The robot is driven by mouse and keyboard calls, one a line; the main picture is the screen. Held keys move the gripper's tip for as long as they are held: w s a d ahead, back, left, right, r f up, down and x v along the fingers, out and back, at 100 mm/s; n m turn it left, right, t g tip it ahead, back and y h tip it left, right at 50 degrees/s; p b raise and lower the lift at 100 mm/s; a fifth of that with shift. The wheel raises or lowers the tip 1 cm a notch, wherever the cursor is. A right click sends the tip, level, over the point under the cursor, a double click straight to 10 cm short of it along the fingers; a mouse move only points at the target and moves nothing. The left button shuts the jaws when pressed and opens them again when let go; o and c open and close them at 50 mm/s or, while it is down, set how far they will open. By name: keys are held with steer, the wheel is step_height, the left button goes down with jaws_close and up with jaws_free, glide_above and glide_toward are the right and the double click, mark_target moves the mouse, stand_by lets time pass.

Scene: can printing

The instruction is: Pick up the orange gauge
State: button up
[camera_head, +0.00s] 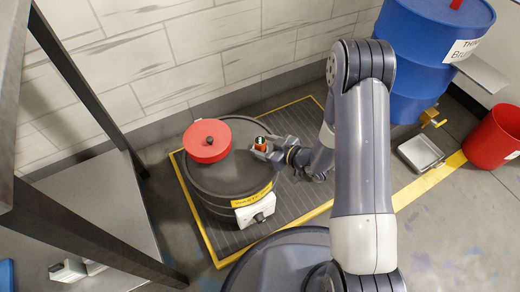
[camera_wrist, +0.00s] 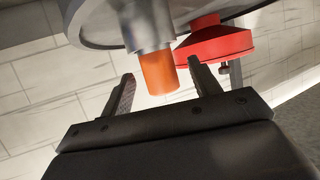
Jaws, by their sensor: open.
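The orange gauge (camera_head: 260,144) is a small orange cylinder at the right side of the top of the dark grey drum (camera_head: 235,178). In the wrist view the gauge (camera_wrist: 158,73) joins a grey metal fitting (camera_wrist: 146,25). My gripper (camera_head: 266,150) is at the gauge on the drum's right side. In the wrist view my gripper (camera_wrist: 160,70) is open, with one finger on each side of the gauge. Gaps show beside it, and I cannot tell how deep it sits between the fingers. My gripper partly hides the gauge in the head view.
A red funnel-like lid (camera_head: 207,140) sits on the drum, left of the gauge. A white box (camera_head: 255,212) is at the drum's front. A blue drum (camera_head: 415,60), red bin (camera_head: 492,137) and grey tray (camera_head: 421,152) stand right. A metal table (camera_head: 100,205) is at left.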

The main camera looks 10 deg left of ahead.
steer(key=shift+x, duration=1.15)
steer(key=c, duration=1.2)
steer(key=shift+c, duration=0.2)
